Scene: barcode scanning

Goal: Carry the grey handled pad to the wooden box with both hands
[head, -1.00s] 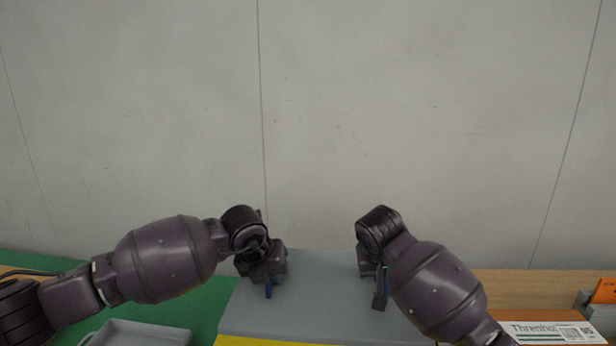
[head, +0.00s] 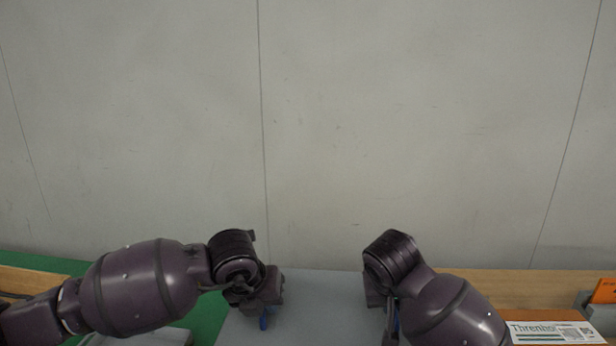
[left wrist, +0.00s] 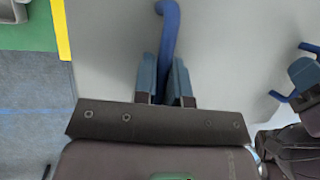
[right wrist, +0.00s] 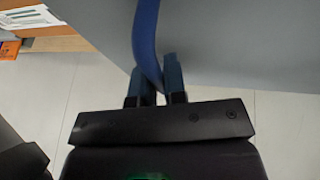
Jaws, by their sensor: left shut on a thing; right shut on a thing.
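The grey pad (head: 320,300) lies between my two grippers at the bottom of the head view. It has blue handles. My left gripper (head: 264,312) is shut on one blue handle (left wrist: 170,28), seen between its fingers in the left wrist view. My right gripper (head: 390,325) is shut on the other blue handle (right wrist: 147,35), which curves up past its fingers in the right wrist view. My arms hide part of the pad, and its near edge is cut off. I cannot make out the wooden box for certain.
A green surface (head: 208,308) and part of a grey tray (head: 150,337) are at the left. At the right are a wooden surface (head: 540,284), a printed label (head: 555,332) and an orange item (head: 605,291). Pale floor (right wrist: 90,90) shows below the pad. A wall stands behind.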

